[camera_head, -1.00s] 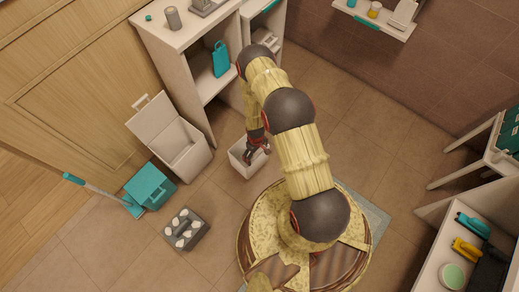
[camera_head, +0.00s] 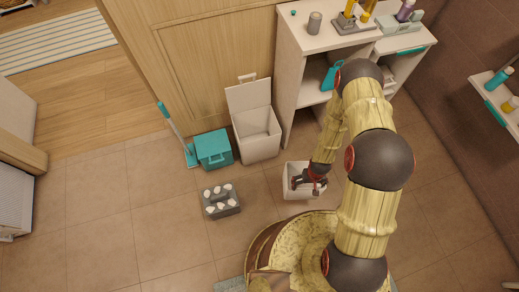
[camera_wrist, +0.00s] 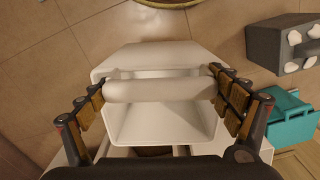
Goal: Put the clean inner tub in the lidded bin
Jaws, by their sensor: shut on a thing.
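The white inner tub (camera_head: 290,190) hangs or stands in front of my base in the head view; I cannot tell whether it touches the floor. My gripper (camera_head: 308,182) is at its top. In the wrist view my gripper (camera_wrist: 160,90) has a finger at each end of a white rounded bar across the open tub (camera_wrist: 160,127), and is shut on it. The white lidded bin (camera_head: 258,148) stands behind and left of the tub, with its lid (camera_head: 248,95) raised and its mouth open. The tub is apart from the bin.
A teal box (camera_head: 214,150) stands left of the bin, with a teal-handled brush (camera_head: 176,133) beside it. A grey caddy (camera_head: 220,203) with white items lies nearer. A white shelf unit (camera_head: 290,110) stands right of the bin. Floor between caddy and tub is clear.

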